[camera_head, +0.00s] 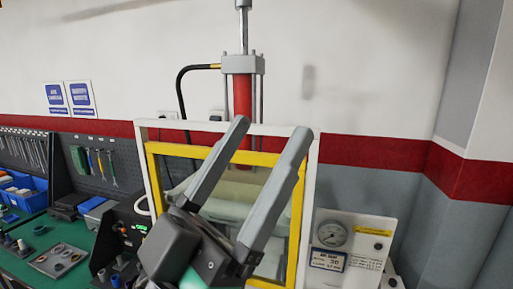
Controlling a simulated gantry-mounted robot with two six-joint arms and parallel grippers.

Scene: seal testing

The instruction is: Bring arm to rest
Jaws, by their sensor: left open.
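My left gripper (268,150) fills the lower middle of the head view. Its two long grey fingers are apart, point up and slightly right, and hold nothing visible. It stands in front of a press-like test machine with a white frame (312,190) and a yellow-edged window (152,178). The gripper hides part of the window and the lower part of the machine. My right gripper is not in view.
A red cylinder (242,98) rises above the machine. A gauge panel (332,234) stands at the right. A green bench (70,236) with a tray of small parts (57,261), blue bins (22,190) and a tool pegboard (90,140) is at the left.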

